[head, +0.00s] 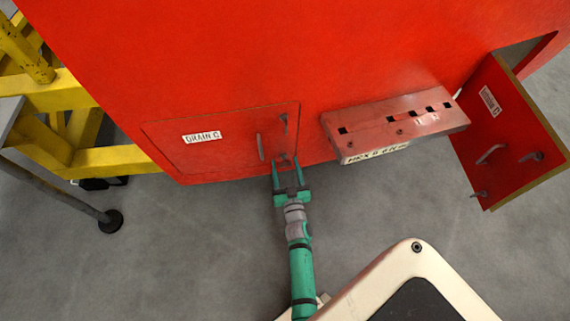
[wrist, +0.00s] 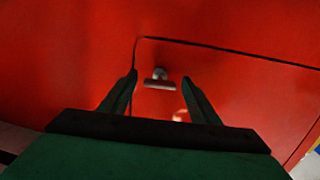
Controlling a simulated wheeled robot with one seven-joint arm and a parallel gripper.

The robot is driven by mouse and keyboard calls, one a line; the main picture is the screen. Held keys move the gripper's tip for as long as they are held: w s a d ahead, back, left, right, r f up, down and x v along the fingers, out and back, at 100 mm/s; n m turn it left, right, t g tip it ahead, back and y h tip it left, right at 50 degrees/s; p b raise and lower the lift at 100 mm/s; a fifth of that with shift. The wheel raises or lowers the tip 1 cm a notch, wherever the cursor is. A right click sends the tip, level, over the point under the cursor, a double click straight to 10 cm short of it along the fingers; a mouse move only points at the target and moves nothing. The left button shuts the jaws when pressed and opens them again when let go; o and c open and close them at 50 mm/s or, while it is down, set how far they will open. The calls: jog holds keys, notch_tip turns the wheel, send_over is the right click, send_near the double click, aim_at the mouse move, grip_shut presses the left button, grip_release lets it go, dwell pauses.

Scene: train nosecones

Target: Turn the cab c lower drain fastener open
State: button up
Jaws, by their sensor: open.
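The drain C panel (head: 165,143) is a closed red hatch low on the red cab side, left of centre in the head view. Its lower fastener (head: 285,160) is a small T-shaped knob near the panel's bottom right corner. In the wrist view the fastener (wrist: 158,84) shows its bar lying roughly level in the picture. My green gripper (head: 287,167) is open and empty, with its fingers pointing at the fastener. In the wrist view the fingertips (wrist: 159,77) appear on either side of the fastener; I cannot tell whether they touch it.
An upper fastener (head: 284,122) and a handle (head: 260,147) are on the same panel. A red tool rack (head: 400,118) with slots juts out to the right. Beyond it, another red hatch (head: 505,140) hangs open. Yellow steps (head: 60,150) stand at left. Grey floor (head: 200,250) is clear.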

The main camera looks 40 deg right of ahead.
jog(key=shift+w+d, duration=0.2)
jog(key=shift+w, duration=0.15)
jog(key=shift+c, duration=0.3)
jog(key=c, duration=1)
